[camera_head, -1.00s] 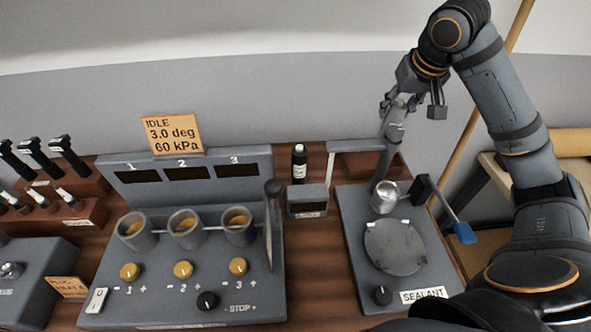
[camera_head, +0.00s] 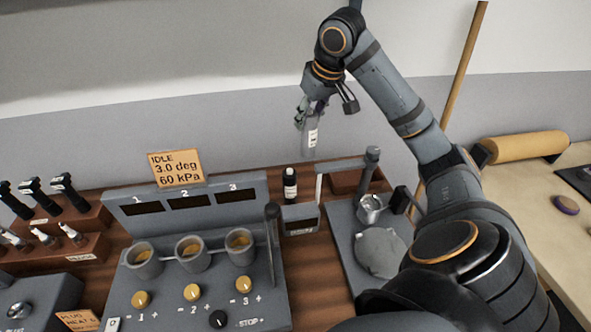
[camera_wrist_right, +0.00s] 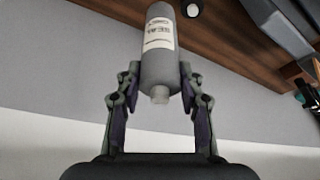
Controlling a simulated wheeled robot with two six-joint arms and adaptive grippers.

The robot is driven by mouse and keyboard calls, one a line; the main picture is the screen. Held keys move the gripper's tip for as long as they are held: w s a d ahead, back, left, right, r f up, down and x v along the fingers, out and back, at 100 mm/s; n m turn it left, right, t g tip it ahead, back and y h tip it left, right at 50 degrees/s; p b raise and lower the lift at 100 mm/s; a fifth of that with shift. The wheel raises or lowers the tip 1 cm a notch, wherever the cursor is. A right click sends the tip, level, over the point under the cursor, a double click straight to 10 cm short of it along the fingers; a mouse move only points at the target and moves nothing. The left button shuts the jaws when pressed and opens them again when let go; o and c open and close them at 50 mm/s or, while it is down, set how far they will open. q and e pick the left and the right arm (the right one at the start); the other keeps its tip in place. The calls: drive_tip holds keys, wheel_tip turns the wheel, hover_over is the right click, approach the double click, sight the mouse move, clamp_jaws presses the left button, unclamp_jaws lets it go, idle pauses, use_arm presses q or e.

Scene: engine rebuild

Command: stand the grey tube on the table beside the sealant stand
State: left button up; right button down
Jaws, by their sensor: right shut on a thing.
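The grey tube (camera_head: 310,137) with a white label hangs in my right gripper (camera_head: 308,112), above and behind the table's back edge in the head view. In the right wrist view the tube (camera_wrist_right: 160,65) sits between the two fingers (camera_wrist_right: 158,90), its narrow nozzle end towards the camera. The gripper is shut on it. My left gripper is not in view.
A dark bottle (camera_head: 290,186) stands behind a small grey box (camera_head: 300,218), left of the sealant stand. The grey console (camera_head: 160,300) with three cups and knobs fills the middle left. A brown block (camera_head: 345,182) lies behind the stand. Little bare wood (camera_head: 318,275) shows between console and stand.

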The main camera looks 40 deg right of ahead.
drive_tip(key=w+r+n+y+p, duration=0.2)
drive_tip(key=w+r+n+p, duration=0.1)
drive_tip(key=r+n+p, duration=0.4)
wheel_tip(320, 180, down, 24)
drive_tip(key=m+b, duration=0.1)
drive_tip(key=b, duration=1)
drive_tip(key=shift+w+d, duration=0.2)
drive_tip(key=shift+d, duration=0.25)
drive_tip(key=shift+f, duration=0.15)
drive_tip(key=c, duration=1.1)
unclamp_jaws()
drive_tip(key=b+v, duration=0.4)
drive_tip(key=v, duration=0.8)
drive_tip(key=shift+b, duration=0.3)
